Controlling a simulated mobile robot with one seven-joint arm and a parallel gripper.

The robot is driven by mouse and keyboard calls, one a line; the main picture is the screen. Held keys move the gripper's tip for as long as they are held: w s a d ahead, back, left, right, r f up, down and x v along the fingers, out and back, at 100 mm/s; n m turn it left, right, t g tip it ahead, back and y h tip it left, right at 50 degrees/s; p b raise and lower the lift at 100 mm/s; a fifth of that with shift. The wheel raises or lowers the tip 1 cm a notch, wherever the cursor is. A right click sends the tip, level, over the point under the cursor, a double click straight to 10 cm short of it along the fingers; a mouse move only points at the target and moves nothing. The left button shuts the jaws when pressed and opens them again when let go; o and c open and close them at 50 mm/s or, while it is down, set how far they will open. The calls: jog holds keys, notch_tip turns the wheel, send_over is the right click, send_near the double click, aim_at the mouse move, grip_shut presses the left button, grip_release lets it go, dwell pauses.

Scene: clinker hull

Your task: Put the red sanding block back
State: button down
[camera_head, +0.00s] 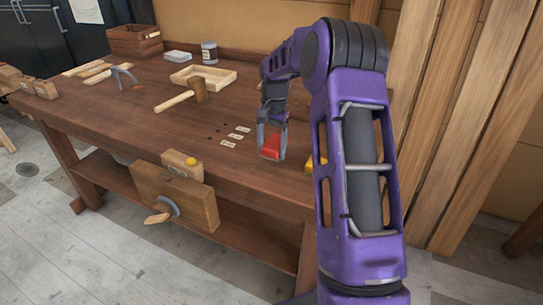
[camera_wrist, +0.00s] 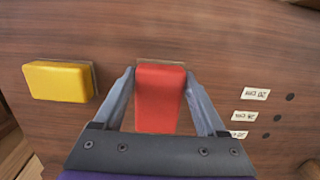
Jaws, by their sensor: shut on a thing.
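The red sanding block (camera_head: 271,147) is at the right part of the workbench, between the fingers of my gripper (camera_head: 271,150). In the wrist view the red block (camera_wrist: 160,98) sits upright in the picture between the two grey fingers of my gripper (camera_wrist: 160,104), which is shut on its sides. A thin brown edge shows along its far side. I cannot tell whether the block touches the bench top or hangs just above it. A yellow block (camera_wrist: 58,81) lies to its left in the wrist view, apart from it. In the head view the yellow block (camera_head: 310,163) is partly hidden by my arm.
Small pale labels (camera_wrist: 245,116) with dark holes beside them lie right of the red block in the wrist view. On the workbench (camera_head: 130,115) are a mallet (camera_head: 197,92), a wooden tray (camera_head: 203,78) and a grey can (camera_head: 209,52). A vise (camera_head: 175,195) juts from the front.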

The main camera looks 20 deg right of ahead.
aim_at(272, 165)
notch_tip(272, 165, down, 3)
jog(key=shift+s+f+b, duration=0.15)
jog(key=shift+f+b, duration=0.2)
jog(key=shift+f, duration=0.3)
grip_release()
jog(key=shift+f, duration=0.1)
jog(key=r, duration=0.4)
jog(key=w+r+p, duration=0.1)
jog(key=r, duration=0.4)
jog(key=d+r, duration=0.1)
jog(key=r, duration=0.3)
jog(key=shift+w+r+p, duration=0.15)
jog(key=shift+r+p, duration=0.1)
jog(key=shift+p, duration=0.1)
